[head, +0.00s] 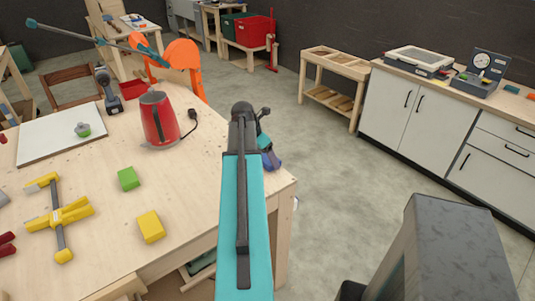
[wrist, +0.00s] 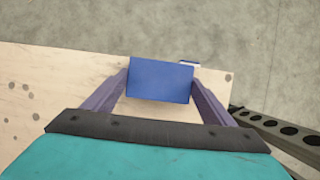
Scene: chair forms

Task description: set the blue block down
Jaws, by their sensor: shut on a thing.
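In the wrist view the blue block (wrist: 160,79) sits between the two purple fingers of my gripper (wrist: 158,90), which is shut on it. The pale wooden table top shows behind and beside the block, near the table's corner. I cannot tell whether the block touches the table. In the head view my gripper (head: 270,158) is at the right end of the wooden table (head: 200,215), by its edge. There the block is mostly hidden by my gripper and arm.
A red kettle (head: 160,120), a green block (head: 128,179), a yellow block (head: 151,227) and a yellow clamp (head: 60,216) are on the table. A white board (head: 55,138) lies farther back. The table between the yellow block and my arm is bare. Open floor lies right of the table.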

